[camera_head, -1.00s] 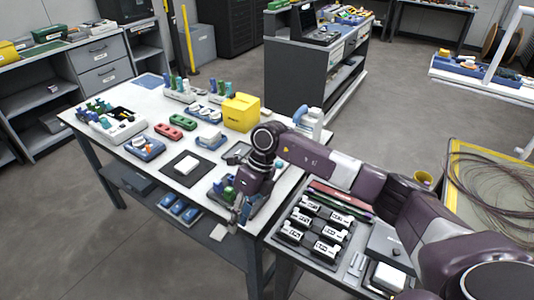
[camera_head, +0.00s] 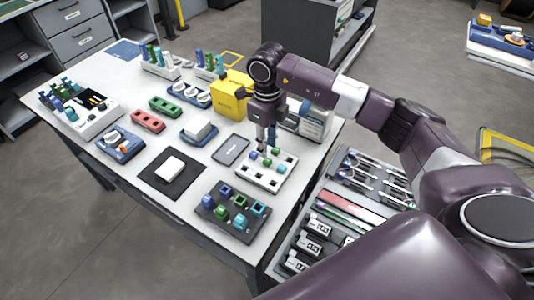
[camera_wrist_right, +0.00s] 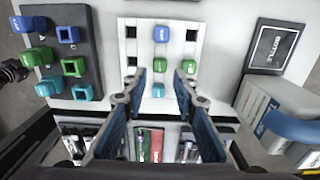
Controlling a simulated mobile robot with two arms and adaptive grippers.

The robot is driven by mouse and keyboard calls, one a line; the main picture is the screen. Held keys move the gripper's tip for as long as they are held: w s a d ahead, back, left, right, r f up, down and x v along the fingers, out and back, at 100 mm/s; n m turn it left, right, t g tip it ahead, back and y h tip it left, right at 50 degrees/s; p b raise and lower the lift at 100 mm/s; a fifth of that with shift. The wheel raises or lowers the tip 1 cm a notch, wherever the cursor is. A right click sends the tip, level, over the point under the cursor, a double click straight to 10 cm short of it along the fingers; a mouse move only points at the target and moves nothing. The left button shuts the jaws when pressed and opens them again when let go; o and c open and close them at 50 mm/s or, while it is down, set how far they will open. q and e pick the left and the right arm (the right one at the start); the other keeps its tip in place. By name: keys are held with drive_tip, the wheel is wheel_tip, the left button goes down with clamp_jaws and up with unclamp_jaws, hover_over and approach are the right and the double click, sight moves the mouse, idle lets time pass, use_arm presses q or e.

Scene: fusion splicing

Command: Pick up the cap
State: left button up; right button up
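Small caps stand in a white tray (camera_head: 283,181) near the front right of the table. In the right wrist view the white tray (camera_wrist_right: 193,27) holds a blue cap (camera_wrist_right: 161,34), two green caps, one at the middle (camera_wrist_right: 158,78) and one at the right (camera_wrist_right: 189,66), and a teal cap (camera_wrist_right: 157,91). Some of its square holes are empty. My right gripper (camera_wrist_right: 160,82) is open and points down over the tray. Its fingers straddle the column of the middle green cap and the teal cap. Contact cannot be told.
A dark tray (camera_head: 215,226) with blue, green and teal pieces lies left of the white tray. A yellow box (camera_head: 231,94) stands behind my right gripper.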

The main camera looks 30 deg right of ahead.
sight(267, 160)
drive_tip(key=f, duration=0.1)
drive_tip(key=f+p, duration=0.1)
drive_tip(key=f, duration=0.1)
drive_tip(key=shift+s+a+p, duration=0.1)
drive_tip(key=shift+s+p, duration=0.2)
drive_tip(key=f, duration=0.2)
drive_tip(key=shift+w+f, duration=0.25)
drive_tip(key=shift+f, duration=0.3)
drive_tip(key=c, duration=0.5)
use_arm(q)
drive_tip(key=shift+s+a+r, duration=0.2)
drive_tip(key=shift+s+r, duration=0.35)
drive_tip(key=shift+s, duration=0.1)
drive_tip(key=shift+s+a+r, duration=0.2)
drive_tip(key=shift+s+r, duration=0.3)
drive_tip(key=shift+s, duration=0.1)
